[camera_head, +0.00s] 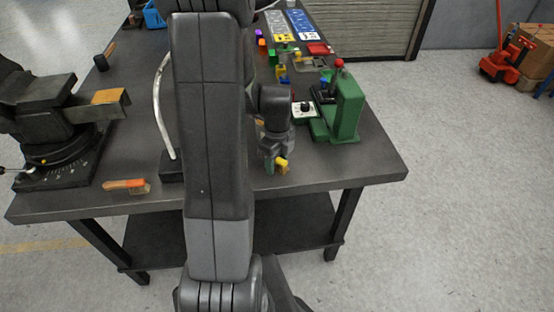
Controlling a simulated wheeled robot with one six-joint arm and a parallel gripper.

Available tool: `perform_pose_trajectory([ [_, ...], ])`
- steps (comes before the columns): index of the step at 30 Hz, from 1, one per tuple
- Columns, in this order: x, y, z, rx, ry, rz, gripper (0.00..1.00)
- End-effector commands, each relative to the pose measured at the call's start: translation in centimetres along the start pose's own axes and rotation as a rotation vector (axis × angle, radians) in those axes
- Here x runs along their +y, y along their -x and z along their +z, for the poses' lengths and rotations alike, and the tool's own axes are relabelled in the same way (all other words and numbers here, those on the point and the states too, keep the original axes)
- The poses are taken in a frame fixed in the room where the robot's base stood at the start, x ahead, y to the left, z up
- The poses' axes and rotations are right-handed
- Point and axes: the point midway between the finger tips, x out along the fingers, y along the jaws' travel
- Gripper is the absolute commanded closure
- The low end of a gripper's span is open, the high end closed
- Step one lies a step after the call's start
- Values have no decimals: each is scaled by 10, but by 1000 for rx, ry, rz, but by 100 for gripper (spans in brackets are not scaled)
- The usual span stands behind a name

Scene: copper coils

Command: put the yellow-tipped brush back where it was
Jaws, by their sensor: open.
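My gripper (274,168) is low over the front part of the dark workbench, to the right of my arm. Its jaws are open. A small piece with a bright yellow end and a brownish part (282,162) shows right at the fingertips. It looks like the yellow-tipped brush, but the fingers hide much of it. I cannot tell whether it touches a finger or the bench. An orange-handled tool (125,185), perhaps another brush, lies near the bench's front left edge.
A dark vise (60,125) stands on the left. A green press with a red knob (347,105) stands right of my gripper, beside a white control box (303,109). Coloured bins and small parts fill the back. The bench's front right corner (375,165) is clear. My arm hides the middle.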

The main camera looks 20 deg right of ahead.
Motion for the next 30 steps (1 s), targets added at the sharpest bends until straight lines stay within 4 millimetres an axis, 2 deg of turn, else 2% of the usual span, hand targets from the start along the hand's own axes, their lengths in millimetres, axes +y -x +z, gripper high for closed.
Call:
perform_pose_trajectory([
  [5, 0, 4, 0, 0, 0, 0, 50],
  [8, -1, 13, 0, -2, 0, -3, 50],
  [21, -1, 100, 0, -3, 0, -4, 50],
  [25, 0, 116, 0, -1, 0, -2, 50],
  [30, 0, 123, 0, 0, 0, 1, 50],
])
